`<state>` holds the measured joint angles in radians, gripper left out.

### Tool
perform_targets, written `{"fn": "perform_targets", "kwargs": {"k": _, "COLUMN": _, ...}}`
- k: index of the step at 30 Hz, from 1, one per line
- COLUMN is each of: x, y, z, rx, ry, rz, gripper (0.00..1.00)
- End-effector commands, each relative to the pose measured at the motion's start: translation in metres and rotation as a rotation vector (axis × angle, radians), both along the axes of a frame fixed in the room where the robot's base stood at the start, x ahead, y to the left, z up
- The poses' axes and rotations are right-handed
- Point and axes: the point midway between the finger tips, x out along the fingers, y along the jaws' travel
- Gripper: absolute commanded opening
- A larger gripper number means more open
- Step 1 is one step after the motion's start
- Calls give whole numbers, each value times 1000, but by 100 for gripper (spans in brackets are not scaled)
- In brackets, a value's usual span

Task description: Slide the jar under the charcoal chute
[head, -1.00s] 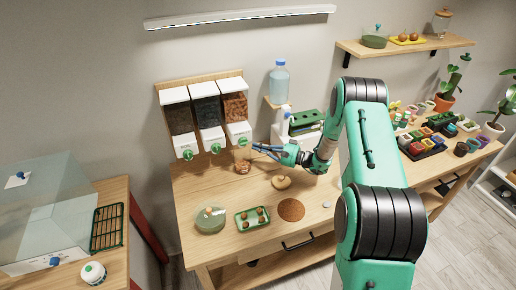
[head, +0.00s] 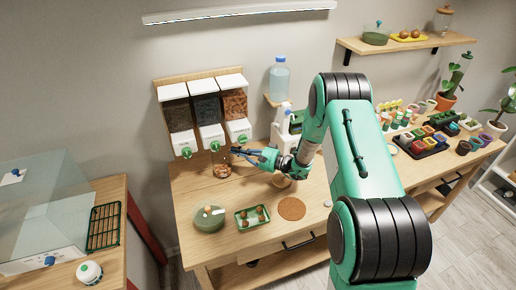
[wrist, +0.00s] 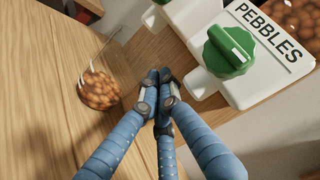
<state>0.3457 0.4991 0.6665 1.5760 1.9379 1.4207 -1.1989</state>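The jar (head: 221,170) is clear glass with brown balls in its bottom. It stands upright on the bench below the dispensers, roughly under the middle to right chutes. It also shows in the wrist view (wrist: 98,90), left of my fingers. My gripper (head: 234,151) is shut and empty, just right of the jar; its blue fingertips meet in the wrist view (wrist: 158,80). Of the three chutes, the left (head: 182,139) and middle (head: 210,132) bins hold dark fill. Their labels are unreadable, so I cannot tell which is charcoal.
The right chute's green knob (wrist: 229,50) sits beside a PEBBLES label, close to my fingers. The bench left of the jar looks clear.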

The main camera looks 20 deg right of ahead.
Motion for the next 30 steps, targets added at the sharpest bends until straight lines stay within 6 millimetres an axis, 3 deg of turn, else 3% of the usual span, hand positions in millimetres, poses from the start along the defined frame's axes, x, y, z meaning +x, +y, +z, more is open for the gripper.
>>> {"fn": "perform_targets", "kwargs": {"k": 5, "x": -1, "y": 18, "z": -1, "rx": -1, "ry": 1, "rz": 0, "gripper": 0}}
{"fn": "perform_targets", "kwargs": {"k": 17, "x": -1, "y": 19, "z": 0, "rx": -1, "ry": 1, "rz": 0, "gripper": 0}}
{"fn": "perform_targets", "kwargs": {"k": 23, "x": -6, "y": 14, "z": 0, "rx": -1, "ry": 1, "rz": -1, "gripper": 0}}
{"fn": "perform_targets", "kwargs": {"k": 30, "x": -23, "y": -7, "z": 1, "rx": 0, "ry": 0, "rz": -2, "gripper": 0}}
